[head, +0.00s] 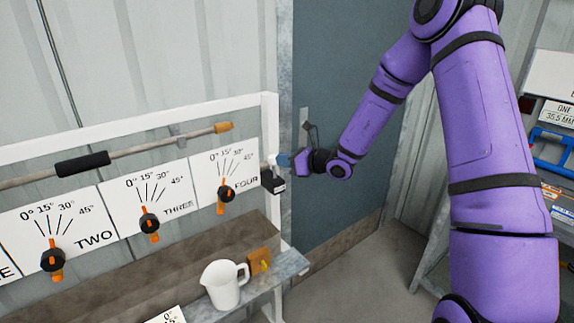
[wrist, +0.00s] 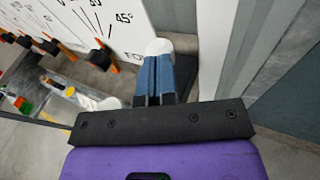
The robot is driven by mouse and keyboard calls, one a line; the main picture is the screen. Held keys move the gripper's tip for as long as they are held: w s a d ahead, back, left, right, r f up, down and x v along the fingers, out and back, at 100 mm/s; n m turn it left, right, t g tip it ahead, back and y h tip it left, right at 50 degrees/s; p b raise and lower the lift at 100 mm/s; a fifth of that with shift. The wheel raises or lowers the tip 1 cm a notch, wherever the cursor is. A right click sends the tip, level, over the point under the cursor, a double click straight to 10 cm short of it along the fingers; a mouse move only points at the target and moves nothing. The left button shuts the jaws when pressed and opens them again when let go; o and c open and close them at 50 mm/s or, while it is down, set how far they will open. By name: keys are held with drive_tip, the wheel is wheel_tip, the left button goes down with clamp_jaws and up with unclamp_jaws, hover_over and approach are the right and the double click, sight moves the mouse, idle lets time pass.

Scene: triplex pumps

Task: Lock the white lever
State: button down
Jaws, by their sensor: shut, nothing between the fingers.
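The white lever (head: 271,159) is at the right end of the panel row, by the white frame's right post, above a small black box (head: 272,182). In the wrist view its rounded white end (wrist: 158,46) shows just beyond my fingertips. My gripper (head: 283,160) comes in from the right with its blue fingers at the lever. In the wrist view the two blue fingers (wrist: 154,78) are together, with nothing between them. They overlap the lever's near side in the picture; I cannot tell whether they touch it. The rest of the lever is mostly hidden by the fingers.
Panels with orange-and-black knobs (head: 226,194) stand left of the lever. A pipe (head: 130,150) runs above them. A white jug (head: 225,285) and an orange block (head: 259,260) stand on the ledge below. A dark door (head: 345,60) is behind my arm. Shelving stands at right.

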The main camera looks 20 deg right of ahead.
drive_tip(key=shift+w+a+r+g+h, duration=0.15)
drive_tip(key=shift+w+g+h, duration=0.15)
drive_tip(key=shift+w+g, duration=0.15)
drive_tip(key=shift+w+a, duration=0.1)
drive_tip(key=shift+w, duration=0.25)
drive_tip(key=shift+r, duration=0.1)
